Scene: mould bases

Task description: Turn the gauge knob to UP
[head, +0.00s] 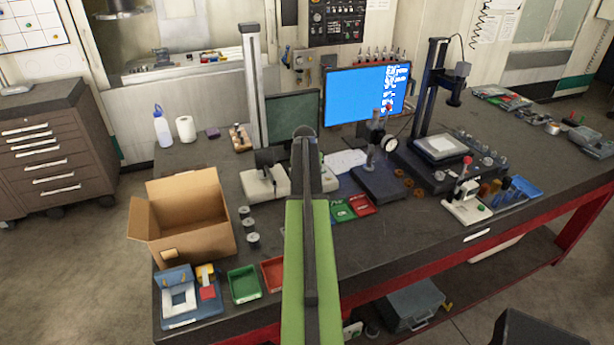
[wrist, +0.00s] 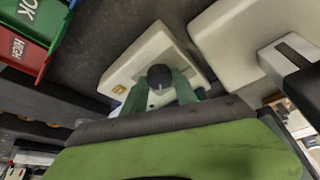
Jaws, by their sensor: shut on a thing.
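The gauge is a cream housing (wrist: 155,42) under my gripper in the wrist view, with a small yellow mark on its left part. Its dark round knob (wrist: 160,73) stands on it, with a small pale mark on its lower side. My gripper (wrist: 160,86) has its green fingers on both sides of the knob and is shut on it. The finger bases are hidden behind my own green and dark arm parts. In the head view the cream housing (head: 328,180) shows only partly behind my arm, and the gripper and knob are hidden. I cannot read which setting the knob points to.
A second cream unit (wrist: 235,32) stands close on the right in the wrist view. A green OK tray (wrist: 40,15) and a red HIGH tray (wrist: 20,50) lie at upper left. A dial gauge stand (head: 378,180) and monitor (head: 362,95) stand nearby. An open cardboard box (head: 190,215) is left.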

